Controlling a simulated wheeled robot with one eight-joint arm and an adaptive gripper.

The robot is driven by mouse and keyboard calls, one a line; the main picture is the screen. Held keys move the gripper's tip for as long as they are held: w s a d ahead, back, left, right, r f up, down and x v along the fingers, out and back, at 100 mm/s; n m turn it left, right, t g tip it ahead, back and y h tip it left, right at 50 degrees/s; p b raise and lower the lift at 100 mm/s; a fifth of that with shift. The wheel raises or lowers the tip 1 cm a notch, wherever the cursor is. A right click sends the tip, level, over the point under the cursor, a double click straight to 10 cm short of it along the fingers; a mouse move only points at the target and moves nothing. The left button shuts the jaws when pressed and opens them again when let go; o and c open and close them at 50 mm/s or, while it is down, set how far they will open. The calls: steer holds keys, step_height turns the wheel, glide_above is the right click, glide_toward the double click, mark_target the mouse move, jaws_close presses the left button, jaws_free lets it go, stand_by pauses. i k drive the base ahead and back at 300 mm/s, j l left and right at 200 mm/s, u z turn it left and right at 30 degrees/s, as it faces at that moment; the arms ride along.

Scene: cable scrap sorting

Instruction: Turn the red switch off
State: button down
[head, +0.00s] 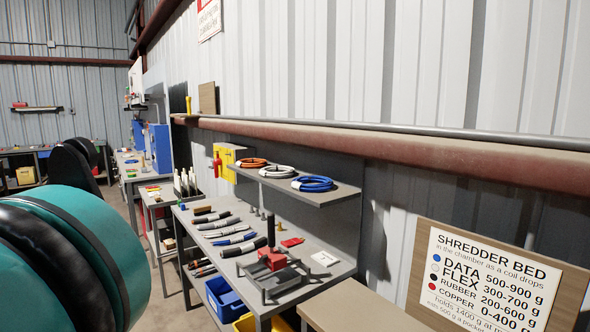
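A yellow box (230,160) is mounted near the left end of the grey shelf on the wall. A red switch handle (216,164) sticks out on its left side. The handle is small in the view, and I cannot tell its exact setting. Large teal and black links of my arm fill the lower left. My gripper is not in view, so its place relative to the switch does not show.
A grey workbench (335,266) below the box holds cable pieces, a red clamp (272,258) and a red card. The shelf (335,193) carries orange, white and blue coils. A shredder sign (490,280) stands lower right. Floor shows between the benches and my arm.

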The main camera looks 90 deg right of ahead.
mark_target(218, 161)
steer(key=z, duration=2.45)
steer(key=i+j, duration=0.55)
steer(key=i, duration=0.15)
steer(key=i+j, duration=0.5)
steer(key=i, duration=0.2)
